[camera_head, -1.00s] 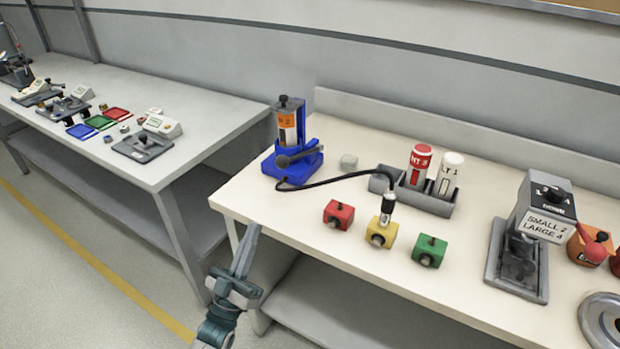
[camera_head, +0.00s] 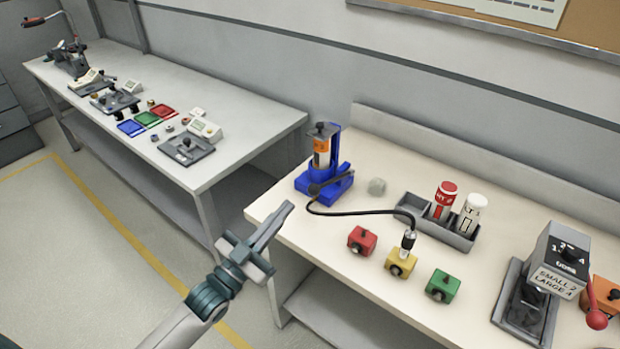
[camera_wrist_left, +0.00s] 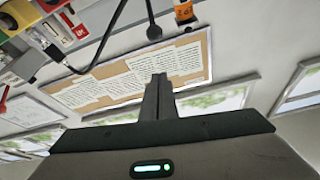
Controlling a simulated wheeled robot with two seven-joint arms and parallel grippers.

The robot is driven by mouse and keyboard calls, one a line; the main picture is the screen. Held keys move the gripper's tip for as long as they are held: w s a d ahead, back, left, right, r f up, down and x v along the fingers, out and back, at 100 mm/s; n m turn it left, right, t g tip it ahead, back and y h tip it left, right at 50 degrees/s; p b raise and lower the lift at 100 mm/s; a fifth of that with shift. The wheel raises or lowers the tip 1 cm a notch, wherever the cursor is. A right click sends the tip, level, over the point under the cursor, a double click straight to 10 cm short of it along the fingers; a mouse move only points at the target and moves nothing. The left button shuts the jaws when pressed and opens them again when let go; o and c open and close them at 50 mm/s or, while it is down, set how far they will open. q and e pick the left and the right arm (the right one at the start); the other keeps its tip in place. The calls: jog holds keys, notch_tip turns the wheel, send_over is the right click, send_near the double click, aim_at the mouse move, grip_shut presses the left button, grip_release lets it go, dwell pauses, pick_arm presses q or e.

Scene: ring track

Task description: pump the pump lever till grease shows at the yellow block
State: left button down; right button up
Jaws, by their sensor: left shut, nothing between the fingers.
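The blue grease pump (camera_head: 324,180) stands at the left end of the cream table, with an orange-labelled cartridge upright in it. Its dark pump lever (camera_head: 330,183) lies low across the front of the blue base. A black hose runs from the pump to a coupler on top of the yellow block (camera_head: 400,263). No grease can be made out at the block. My left gripper (camera_head: 287,208) is shut and empty, in front of the table's left edge, apart from the pump. Its shut fingers also show in the left wrist view (camera_wrist_left: 158,95). My right gripper is out of view.
A red block (camera_head: 361,240) and a green block (camera_head: 442,285) flank the yellow one. Behind them a grey tray (camera_head: 460,240) holds a red and a white cartridge. A grey press (camera_head: 545,285) stands at right. Another workbench (camera_head: 235,125) stands at left, across a gap.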

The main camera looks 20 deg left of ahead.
pick_arm(q)
jog(key=shift+r, duration=0.1)
dwell(0.4)
jog(key=r+p+x, duration=0.1)
jog(key=p+x, duration=0.4)
jog(key=x, duration=0.6)
jog(key=shift+s+a+f, duration=0.1)
jog(key=shift+a+f, duration=0.05)
jog(key=shift+f, duration=0.7)
jog(key=shift+s+a+f, duration=0.1)
jog(key=shift+a+f, duration=0.1)
jog(key=shift+f, duration=0.65)
jog(key=shift+s+a+f, duration=0.1)
jog(key=shift+a+f, duration=0.05)
jog(key=shift+f, duration=0.75)
jog(key=shift+f, duration=0.1)
